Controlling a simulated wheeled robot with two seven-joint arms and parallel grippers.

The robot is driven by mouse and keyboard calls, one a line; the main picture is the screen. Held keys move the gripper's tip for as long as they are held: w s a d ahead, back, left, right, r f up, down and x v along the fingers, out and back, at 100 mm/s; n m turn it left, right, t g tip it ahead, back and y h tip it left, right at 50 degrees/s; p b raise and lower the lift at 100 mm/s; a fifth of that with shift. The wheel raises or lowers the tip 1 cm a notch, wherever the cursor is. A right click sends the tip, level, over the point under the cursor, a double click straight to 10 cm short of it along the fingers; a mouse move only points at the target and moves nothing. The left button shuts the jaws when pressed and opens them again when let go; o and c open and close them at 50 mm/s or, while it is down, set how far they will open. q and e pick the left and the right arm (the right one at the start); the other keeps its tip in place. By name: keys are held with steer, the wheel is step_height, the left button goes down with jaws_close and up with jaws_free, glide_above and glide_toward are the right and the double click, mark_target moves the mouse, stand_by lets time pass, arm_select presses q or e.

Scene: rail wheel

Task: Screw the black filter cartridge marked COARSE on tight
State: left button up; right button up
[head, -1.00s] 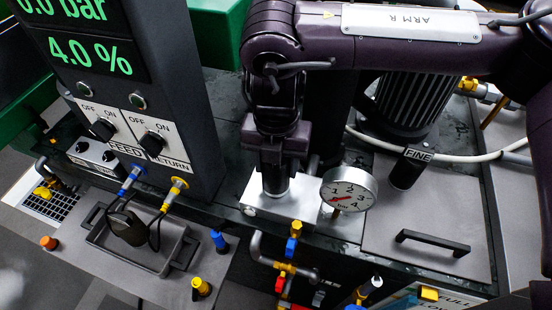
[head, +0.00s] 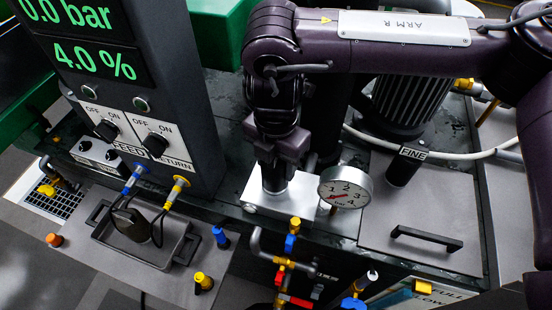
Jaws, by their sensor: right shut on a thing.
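My right gripper (head: 277,162) points down over a silver filter block (head: 292,203). It is shut on a dark cylinder, the black cartridge (head: 275,181), which stands upright on the top of the block. The jaws hide much of the cartridge, and no COARSE mark shows. I cannot tell how far it is screwed in. Another black cartridge (head: 402,171) with a FINE label stands on the grey cover at the right. My left gripper is not in view.
A round gauge (head: 345,187) sits close to the right of the block. A control cabinet (head: 150,110) with FEED and RETURN switches stands at the left. A grey tray (head: 150,250) holds a dark device with cables. Coloured valves (head: 291,243) are in front. A black handle (head: 426,239) is at right.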

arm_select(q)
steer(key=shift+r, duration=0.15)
arm_select(e)
steer(key=shift+w+a+r, duration=0.1)
steer(key=shift+w+r, duration=0.05)
steer(key=shift+r, duration=0.15)
steer(key=shift+m, duration=0.3)
steer(key=shift+p, duration=0.35)
steer(key=o, duration=0.9)
steer(key=shift+m, duration=0.3)
steer(key=shift+c, duration=0.2)
steer(key=shift+o, duration=1.3)
steer(key=shift+f, duration=0.25)
steer(key=shift+r, duration=0.2)
step_height(320, 180, up, 8)
steer(key=shift+f+p, duration=0.2)
steer(key=shift+p, duration=0.15)
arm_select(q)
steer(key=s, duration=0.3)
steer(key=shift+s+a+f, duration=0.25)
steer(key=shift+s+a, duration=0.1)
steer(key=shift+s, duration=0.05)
